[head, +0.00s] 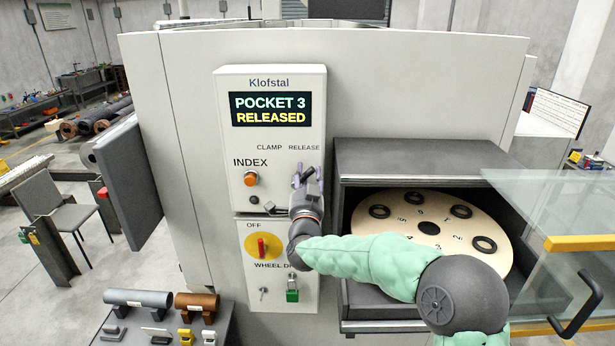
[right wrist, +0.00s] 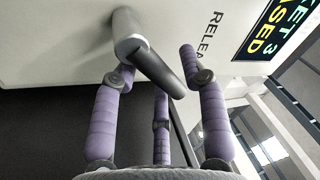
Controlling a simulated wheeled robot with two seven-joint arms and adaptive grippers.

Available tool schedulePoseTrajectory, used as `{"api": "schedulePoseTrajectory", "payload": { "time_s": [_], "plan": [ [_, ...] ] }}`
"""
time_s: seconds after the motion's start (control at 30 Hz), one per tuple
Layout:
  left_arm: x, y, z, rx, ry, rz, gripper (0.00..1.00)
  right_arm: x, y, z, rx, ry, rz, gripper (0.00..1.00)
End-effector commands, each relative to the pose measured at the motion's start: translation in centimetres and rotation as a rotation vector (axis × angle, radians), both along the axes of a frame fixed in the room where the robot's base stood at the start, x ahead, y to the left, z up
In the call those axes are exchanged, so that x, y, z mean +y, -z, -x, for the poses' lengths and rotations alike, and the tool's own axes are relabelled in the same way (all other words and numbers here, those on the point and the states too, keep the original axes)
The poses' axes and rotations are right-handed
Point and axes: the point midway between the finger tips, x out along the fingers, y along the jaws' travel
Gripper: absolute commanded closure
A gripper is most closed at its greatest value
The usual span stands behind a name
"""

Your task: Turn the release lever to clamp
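The release lever (right wrist: 158,66) is a grey round hub with a dark bar handle, on the pale control panel (head: 284,132). The display (head: 271,109) reads "POCKET 3 RELEASED". My right gripper (head: 306,178) is at the lever, below the CLAMP and RELEASE labels, and hides most of it in the head view. Its purple fingers (right wrist: 160,80) are spread, with the lever's bar between and just beyond their tips. I cannot tell whether they touch it. My left gripper is not in view.
An orange INDEX button (head: 250,179) is left of the lever. To the right, an open bay holds a numbered wheel (head: 428,229), with a glass door (head: 560,205) swung outward.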

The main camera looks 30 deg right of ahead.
Motion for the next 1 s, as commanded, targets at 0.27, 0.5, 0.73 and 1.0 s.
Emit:
{"api": "schedulePoseTrajectory", "payload": {
  "time_s": [0.27,0.5,0.73,1.0],
  "plan": [
    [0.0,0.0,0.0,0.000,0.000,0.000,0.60,0.0,0.0,0.0,0.000,0.000,0.000,1.00],
    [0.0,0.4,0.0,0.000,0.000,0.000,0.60,0.1,-0.1,0.0,0.016,-0.001,0.027,1.00],
    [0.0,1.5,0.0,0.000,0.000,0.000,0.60,0.4,-0.3,-0.2,0.079,0.000,0.131,1.00],
    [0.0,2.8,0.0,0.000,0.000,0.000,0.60,1.1,-1.0,-0.6,0.205,0.000,0.336,1.00]
  ]
}}
